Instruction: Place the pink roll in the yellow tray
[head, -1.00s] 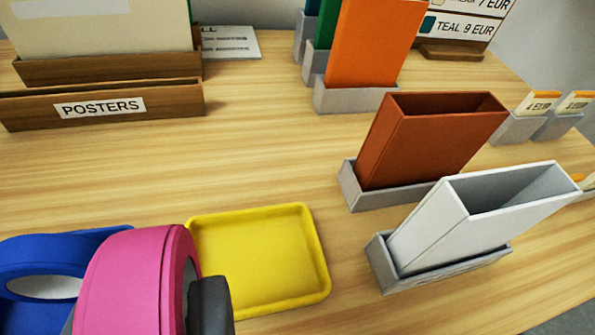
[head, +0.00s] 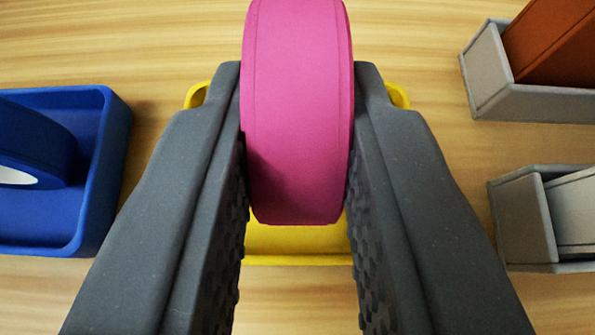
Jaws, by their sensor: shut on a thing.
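My gripper (head: 297,85) is shut on the pink roll (head: 297,130), with one dark finger on each side of it. The roll stands on edge between the fingers. The yellow tray (head: 298,242) lies behind and below the roll in the picture. Its two far corners show beside the fingertips and a near strip shows under the roll. The roll and fingers hide most of the tray. I cannot tell how high the roll is above the tray floor.
A blue tray (head: 112,135) with a blue roll (head: 35,148) in it stands to the left. On the right are a brown-orange box (head: 560,50) in a grey holder (head: 486,72) and a second grey holder (head: 522,220) with a pale box (head: 575,210). Bare wood lies between them.

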